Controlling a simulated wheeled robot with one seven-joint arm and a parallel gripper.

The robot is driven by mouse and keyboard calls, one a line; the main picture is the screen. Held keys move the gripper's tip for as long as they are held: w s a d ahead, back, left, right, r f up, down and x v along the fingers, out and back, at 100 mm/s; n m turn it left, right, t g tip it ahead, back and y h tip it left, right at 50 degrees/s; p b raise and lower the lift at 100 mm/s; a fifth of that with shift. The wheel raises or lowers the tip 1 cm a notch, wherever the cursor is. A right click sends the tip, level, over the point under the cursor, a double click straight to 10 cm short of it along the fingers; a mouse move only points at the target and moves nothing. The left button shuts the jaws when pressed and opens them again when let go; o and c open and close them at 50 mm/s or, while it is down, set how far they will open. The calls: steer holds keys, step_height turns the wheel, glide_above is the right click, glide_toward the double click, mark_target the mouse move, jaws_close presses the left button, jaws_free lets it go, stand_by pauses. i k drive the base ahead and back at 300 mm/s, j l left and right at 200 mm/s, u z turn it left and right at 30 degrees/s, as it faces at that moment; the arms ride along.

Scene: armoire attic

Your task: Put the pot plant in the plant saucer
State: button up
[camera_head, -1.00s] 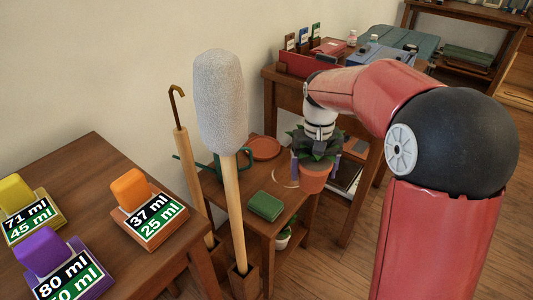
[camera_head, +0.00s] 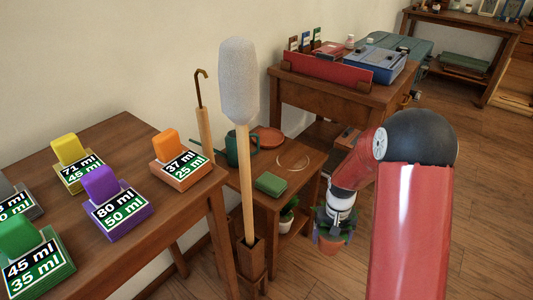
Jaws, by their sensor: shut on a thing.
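My gripper (camera_head: 333,237) is shut on the pot plant (camera_head: 330,246), a terracotta pot with dark green leaves. It holds the plant in the air to the right of the small wooden table (camera_head: 262,205), over the floor side. The fingers and wrist hide part of the leaves. The plant saucer is most likely the round terracotta dish (camera_head: 267,134) at the back of the small table, partly hidden by a green watering can (camera_head: 240,147). A pale ring (camera_head: 293,160) marks the bare tabletop in front of the dish.
A green box (camera_head: 271,183) lies on the small table. A tall duster (camera_head: 239,85) stands in front of it. Another potted plant (camera_head: 288,216) sits on its lower shelf. A larger desk (camera_head: 340,95) stands behind. Open floor (camera_head: 482,215) lies at right.

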mark_target(268, 139)
steer(key=k+u, duration=0.4)
steer(key=k+j+u, duration=0.25)
steer(key=k+u, duration=0.2)
steer(key=i+l+u, duration=0.15)
steer(key=l, duration=0.2)
steer(key=i+l+u, duration=0.2)
steer(key=l, duration=0.15)
steer(key=l+u, duration=0.15)
steer(key=l, duration=0.2)
steer(key=l+u, duration=0.15)
steer(key=l, duration=0.2)
steer(key=i+l, duration=0.1)
steer(key=l, duration=0.4)
steer(key=i+l, duration=0.1)
steer(key=l, duration=0.4)
steer(key=i+l, duration=0.1)
steer(key=l, duration=0.45)
steer(key=i+l, duration=0.1)
steer(key=l, duration=0.4)
